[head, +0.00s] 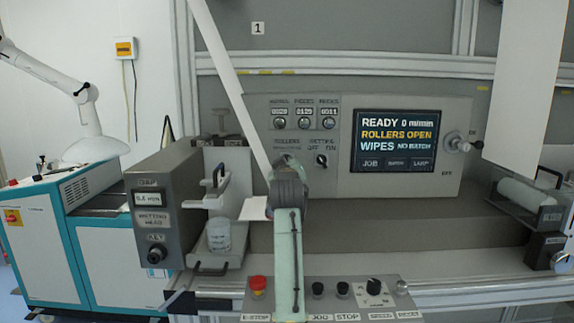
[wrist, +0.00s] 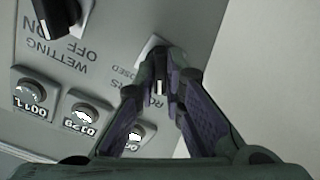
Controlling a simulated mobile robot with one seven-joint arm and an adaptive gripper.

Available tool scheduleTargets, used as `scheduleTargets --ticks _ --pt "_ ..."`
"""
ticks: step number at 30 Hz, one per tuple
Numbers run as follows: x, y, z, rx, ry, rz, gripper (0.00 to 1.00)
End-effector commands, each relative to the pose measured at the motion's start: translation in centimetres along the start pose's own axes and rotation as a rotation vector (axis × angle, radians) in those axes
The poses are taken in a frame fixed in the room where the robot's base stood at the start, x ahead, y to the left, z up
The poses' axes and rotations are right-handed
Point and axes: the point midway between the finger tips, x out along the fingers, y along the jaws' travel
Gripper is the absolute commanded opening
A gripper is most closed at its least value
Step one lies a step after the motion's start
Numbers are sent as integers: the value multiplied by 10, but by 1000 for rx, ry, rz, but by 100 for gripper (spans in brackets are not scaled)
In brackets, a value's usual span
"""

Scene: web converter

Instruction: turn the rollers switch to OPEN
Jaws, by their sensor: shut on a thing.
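The rollers switch (wrist: 161,66) is a small black knob on the grey panel, seen upside down in the wrist view between my fingertips. My gripper (wrist: 162,80) is shut on this knob, with a finger on each side. The CLOSED lettering is partly visible in the wrist view. The display (head: 395,140) reads READY 0 m/min, ROLLERS OPEN in yellow and WIPES NO BATCH.
The wetting switch (head: 322,160) sits right of my gripper, with several counters (head: 304,122) above. A white web strip (head: 230,80) passes close behind my gripper. The lower button panel (head: 330,298) has a red stop button (head: 258,285). The wetting head (head: 157,210) stands left.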

Motion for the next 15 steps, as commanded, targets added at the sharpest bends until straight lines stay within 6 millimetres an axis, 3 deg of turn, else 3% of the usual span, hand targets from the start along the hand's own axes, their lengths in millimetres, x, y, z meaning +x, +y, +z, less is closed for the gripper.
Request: scheduleTargets --ticks 2,3,10,15 --pt "0 0 0 -3 -1 0 0" --pt "0 0 0 -3 -1 0 12" --pt "0 0 0 -1 0 0 27" --pt "0 0 0 -1 0 0 30"
